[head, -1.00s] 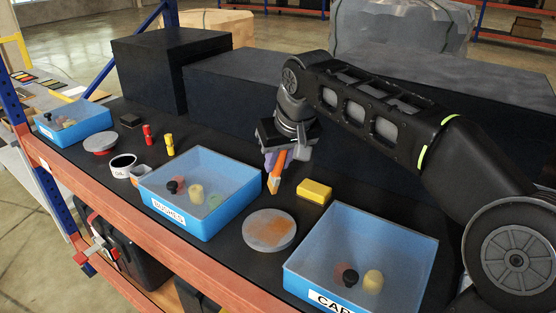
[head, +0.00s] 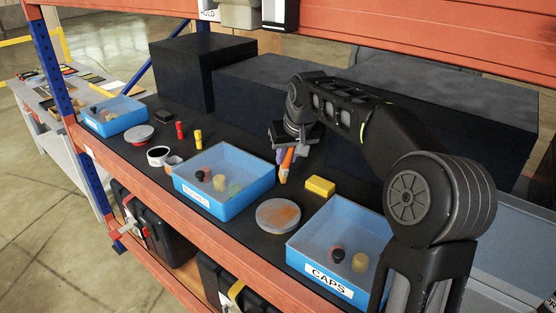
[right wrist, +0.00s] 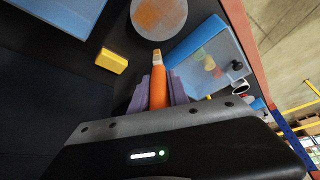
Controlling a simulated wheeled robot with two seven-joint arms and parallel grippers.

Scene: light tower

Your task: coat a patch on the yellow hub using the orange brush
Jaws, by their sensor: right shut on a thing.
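My right gripper (head: 290,153) is shut on the orange brush (head: 286,166), which points down with its tip above the black shelf top, apart from other things. In the right wrist view the brush (right wrist: 158,84) stands between the two purple fingers (right wrist: 159,97), its pale tip towards a round grey disc (right wrist: 150,12) with an orange patch. In the head view this disc (head: 265,220) lies in front of the brush. I cannot tell which thing is the yellow hub; a yellow block (head: 320,186) and a yellow cylinder (head: 198,139) lie nearby. My left gripper is out of view.
A blue bin (head: 212,207) with small parts stands left of the disc, and a blue CAPS bin (head: 322,278) stands right. Large black boxes (head: 278,90) stand behind. An orange beam (head: 130,185) edges the shelf, and another crosses overhead. Further left are a red cylinder (head: 180,131) and a white-rimmed cup (head: 158,156).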

